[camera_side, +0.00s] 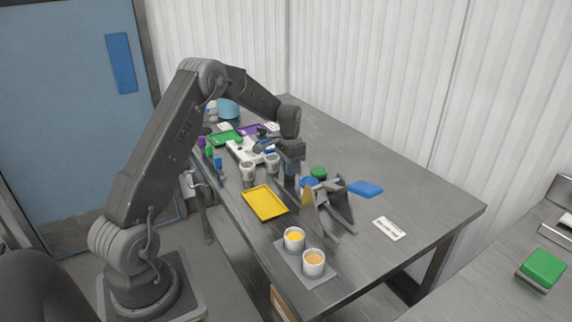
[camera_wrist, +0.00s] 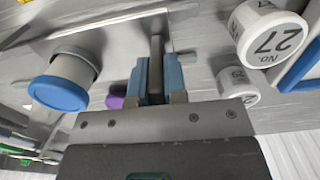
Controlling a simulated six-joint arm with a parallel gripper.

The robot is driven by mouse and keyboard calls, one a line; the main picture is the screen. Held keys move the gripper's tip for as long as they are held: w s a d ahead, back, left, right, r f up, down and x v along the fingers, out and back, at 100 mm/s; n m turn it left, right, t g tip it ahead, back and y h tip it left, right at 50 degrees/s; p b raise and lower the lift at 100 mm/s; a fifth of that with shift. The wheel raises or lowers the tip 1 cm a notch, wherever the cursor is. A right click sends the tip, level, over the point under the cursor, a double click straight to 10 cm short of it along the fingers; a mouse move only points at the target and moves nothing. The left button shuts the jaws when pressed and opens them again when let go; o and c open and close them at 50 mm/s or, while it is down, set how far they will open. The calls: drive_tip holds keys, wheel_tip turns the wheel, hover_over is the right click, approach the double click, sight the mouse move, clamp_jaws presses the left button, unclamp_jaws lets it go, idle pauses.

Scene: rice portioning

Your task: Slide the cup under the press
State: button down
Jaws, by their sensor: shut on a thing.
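My gripper (camera_side: 292,168) points down above the middle of the table. In the wrist view its blue fingers (camera_wrist: 156,78) are shut on a dark grey bar (camera_wrist: 157,48); I cannot tell what the bar belongs to. A blue-lidded cup (camera_wrist: 58,88) stands left of the fingers in the wrist view, apart from them. Its blue lid (camera_side: 309,182) appears just right of my gripper in the side view. Angled metal and tan plates (camera_side: 325,205) stand in front of it; I cannot tell whether they form the press. Two open cups, one with yellow contents (camera_side: 294,238) and one with orange contents (camera_side: 313,262), stand near the front edge.
A yellow tray (camera_side: 265,203) lies left of the plates. White containers (camera_side: 247,171) stand behind it. A green lid (camera_side: 319,173), blue block (camera_side: 365,188) and white card (camera_side: 389,229) lie to the right. White numbered cylinders (camera_wrist: 268,35) are right of my fingers. The table's right side is mostly clear.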

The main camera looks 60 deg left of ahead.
sight(303, 178)
drive_tip(key=d, duration=0.7)
drive_tip(key=shift+d, duration=0.2)
drive_tip(key=c, duration=1.2)
unclamp_jaws()
drive_tip(key=shift+o, duration=0.2)
wheel_tip(303, 178, up, 14)
